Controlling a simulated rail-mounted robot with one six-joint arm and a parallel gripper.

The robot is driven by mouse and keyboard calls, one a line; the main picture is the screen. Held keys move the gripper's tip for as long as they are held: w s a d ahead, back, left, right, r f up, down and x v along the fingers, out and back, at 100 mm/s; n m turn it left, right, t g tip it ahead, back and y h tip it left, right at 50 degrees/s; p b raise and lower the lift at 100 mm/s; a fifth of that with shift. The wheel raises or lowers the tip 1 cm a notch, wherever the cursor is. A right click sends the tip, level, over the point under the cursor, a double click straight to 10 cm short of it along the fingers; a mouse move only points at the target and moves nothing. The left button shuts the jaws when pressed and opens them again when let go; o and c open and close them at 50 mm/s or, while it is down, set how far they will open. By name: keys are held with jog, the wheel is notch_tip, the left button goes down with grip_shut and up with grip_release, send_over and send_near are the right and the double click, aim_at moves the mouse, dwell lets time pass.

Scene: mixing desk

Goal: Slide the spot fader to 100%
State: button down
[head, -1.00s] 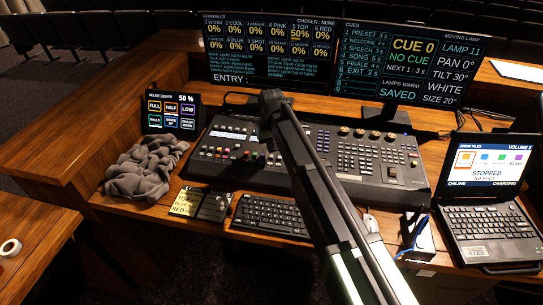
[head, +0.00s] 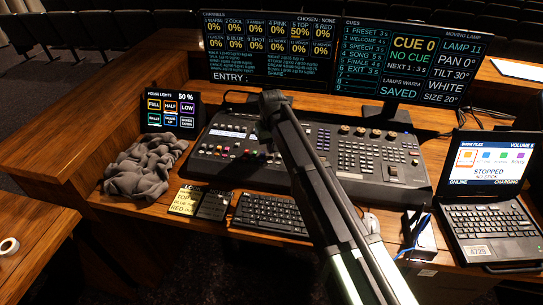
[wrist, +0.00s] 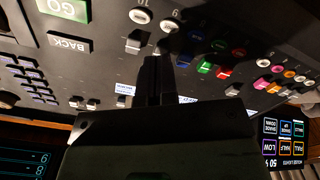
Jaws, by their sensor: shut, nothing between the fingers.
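The mixing desk (head: 215,150) lies under the monitors, with my arm crossing in front of its middle. My gripper (wrist: 158,62) is shut and empty, pointing down at the fader area in the wrist view, which shows the desk upside down. I cannot tell which is the spot fader, or whether the fingers touch a cap. In the head view the fingertips are hard to make out against the desk. The channel screen (head: 268,78) reads spot 0% and top 50%.
GO (wrist: 66,8) and BACK (wrist: 69,44) keys lie left. A grey cloth (head: 143,168), keyboard (head: 271,214) and laptop (head: 490,195) stand around the desk. The monitors rise behind it.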

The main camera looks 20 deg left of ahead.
jog(key=shift+f+b, duration=0.65)
jog(key=shift+f, duration=0.05)
dwell(0.5)
jog(key=shift+w, duration=0.1)
jog(key=shift+w+a, duration=0.15)
jog(key=shift+w, duration=1.05)
jog(key=shift+w+a, duration=0.15)
jog(key=shift+w, duration=1.05)
jog(key=shift+w+a, duration=0.1)
jog(key=shift+w, duration=0.4)
notch_tip(320, 180, up, 5)
jog(key=p, duration=0.5)
